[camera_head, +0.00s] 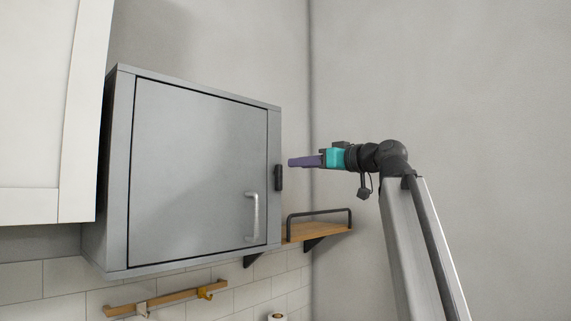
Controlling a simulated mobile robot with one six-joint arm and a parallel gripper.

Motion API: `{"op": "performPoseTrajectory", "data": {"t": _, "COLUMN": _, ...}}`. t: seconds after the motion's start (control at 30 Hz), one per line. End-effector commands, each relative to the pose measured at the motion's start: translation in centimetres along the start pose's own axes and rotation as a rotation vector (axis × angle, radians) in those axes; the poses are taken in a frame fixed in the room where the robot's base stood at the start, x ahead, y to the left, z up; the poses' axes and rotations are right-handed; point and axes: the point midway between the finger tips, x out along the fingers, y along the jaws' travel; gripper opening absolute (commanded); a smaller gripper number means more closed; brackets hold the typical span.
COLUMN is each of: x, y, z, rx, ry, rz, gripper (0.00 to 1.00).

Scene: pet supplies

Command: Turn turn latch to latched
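A grey metal wall cabinet (195,165) has its door shut, with a pale upright bar handle (252,216) at the lower right of the door. A small black latch (278,177) sits on the cabinet's right front edge, standing upright. My gripper (291,162), with purple fingers and a teal body, points left just to the right of the latch and a little above its middle. A small gap shows between fingertips and latch in the picture. The fingers are seen edge-on, so their opening cannot be told.
A wooden shelf (322,232) with a black rail is on the wall below my gripper. A white cabinet (45,110) stands at the left. A wooden hook rack (165,298) hangs below the grey cabinet. The right wall is bare.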

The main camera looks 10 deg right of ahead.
Motion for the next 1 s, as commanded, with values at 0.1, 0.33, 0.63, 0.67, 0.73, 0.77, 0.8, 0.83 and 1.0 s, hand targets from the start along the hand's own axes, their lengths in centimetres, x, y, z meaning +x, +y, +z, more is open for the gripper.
{"op": "performPoseTrajectory", "data": {"t": 0.1, "x": 1.8, "y": 0.0, "z": -0.3, "rx": 0.001, "ry": 0.000, "rz": -0.002, "gripper": 0.33}}
{"op": "performPoseTrajectory", "data": {"t": 0.33, "x": 5.0, "y": 0.1, "z": -0.2, "rx": 0.001, "ry": -0.001, "rz": -0.001, "gripper": 0.33}}
{"op": "performPoseTrajectory", "data": {"t": 0.63, "x": 7.5, "y": 0.1, "z": -0.1, "rx": 0.001, "ry": 0.000, "rz": 0.001, "gripper": 0.33}}
{"op": "performPoseTrajectory", "data": {"t": 0.67, "x": 7.6, "y": 0.1, "z": -0.1, "rx": 0.001, "ry": 0.000, "rz": 0.002, "gripper": 0.33}}
{"op": "performPoseTrajectory", "data": {"t": 0.73, "x": 7.8, "y": 0.1, "z": 0.0, "rx": 0.000, "ry": 0.000, "rz": 0.002, "gripper": 0.33}}
{"op": "performPoseTrajectory", "data": {"t": 0.77, "x": 7.8, "y": 0.1, "z": 0.0, "rx": 0.000, "ry": 0.000, "rz": 0.002, "gripper": 0.33}}
{"op": "performPoseTrajectory", "data": {"t": 0.8, "x": 7.8, "y": 0.1, "z": 0.0, "rx": 0.000, "ry": 0.000, "rz": 0.002, "gripper": 0.33}}
{"op": "performPoseTrajectory", "data": {"t": 0.83, "x": 7.8, "y": 0.1, "z": 0.0, "rx": 0.000, "ry": 0.000, "rz": 0.002, "gripper": 0.33}}
{"op": "performPoseTrajectory", "data": {"t": 1.0, "x": 7.8, "y": 0.1, "z": 0.0, "rx": 0.000, "ry": 0.000, "rz": 0.002, "gripper": 0.31}}
